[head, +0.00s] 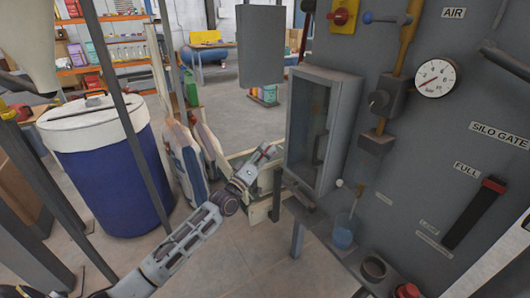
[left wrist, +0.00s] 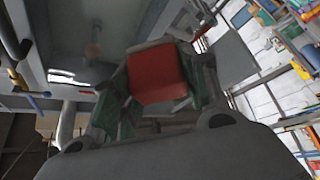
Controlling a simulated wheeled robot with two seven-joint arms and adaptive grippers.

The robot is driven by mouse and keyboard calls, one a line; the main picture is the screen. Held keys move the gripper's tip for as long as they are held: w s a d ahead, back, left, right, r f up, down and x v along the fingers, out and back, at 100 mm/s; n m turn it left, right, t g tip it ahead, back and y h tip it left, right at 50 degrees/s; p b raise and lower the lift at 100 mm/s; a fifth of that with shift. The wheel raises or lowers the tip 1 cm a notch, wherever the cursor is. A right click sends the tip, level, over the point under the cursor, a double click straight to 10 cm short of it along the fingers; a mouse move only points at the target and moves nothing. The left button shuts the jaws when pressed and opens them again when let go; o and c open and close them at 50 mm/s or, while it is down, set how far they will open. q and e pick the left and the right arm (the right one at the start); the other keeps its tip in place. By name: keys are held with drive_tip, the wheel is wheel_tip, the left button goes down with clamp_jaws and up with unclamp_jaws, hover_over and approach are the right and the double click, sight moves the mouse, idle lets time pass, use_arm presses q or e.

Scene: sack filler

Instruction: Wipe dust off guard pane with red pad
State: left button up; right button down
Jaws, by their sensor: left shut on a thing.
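The guard pane (head: 318,128) is a dark glass panel in a grey frame on the front of the grey machine. Whether dust lies on it is too small to tell. My left gripper (head: 268,151) is just left of the frame's lower left edge, and I cannot tell whether it touches it. In the left wrist view my left gripper (left wrist: 162,80) is shut on the red pad (left wrist: 157,72), which sits between its two fingers. The pad is hardly visible in the head view. My right gripper is not in view.
The grey machine panel (head: 440,130) carries a gauge (head: 435,77), valves and a slot marked FULL. A cup of blue liquid (head: 344,232) stands on the ledge below the pane. A blue drum (head: 110,170) and sacks (head: 185,160) stand left of my arm.

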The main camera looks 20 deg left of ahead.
use_arm(q)
drive_tip(key=shift+w, duration=0.1)
idle(0.3)
drive_tip(key=w+d+r, duration=0.1)
drive_tip(key=w+d, duration=0.3)
drive_tip(key=w, duration=0.1)
drive_tip(key=shift+w+r, duration=0.25)
idle(0.5)
idle(0.5)
drive_tip(key=shift+w+d, duration=0.5)
drive_tip(key=shift+w, duration=0.15)
idle(0.9)
drive_tip(key=shift+s+d, duration=0.1)
drive_tip(key=shift+s+d+p, duration=1)
drive_tip(key=shift+d+p, duration=0.15)
drive_tip(key=shift+d, duration=0.05)
drive_tip(key=shift+s+d, duration=0.15)
drive_tip(key=shift+s, duration=0.05)
drive_tip(key=shift+d, duration=0.1)
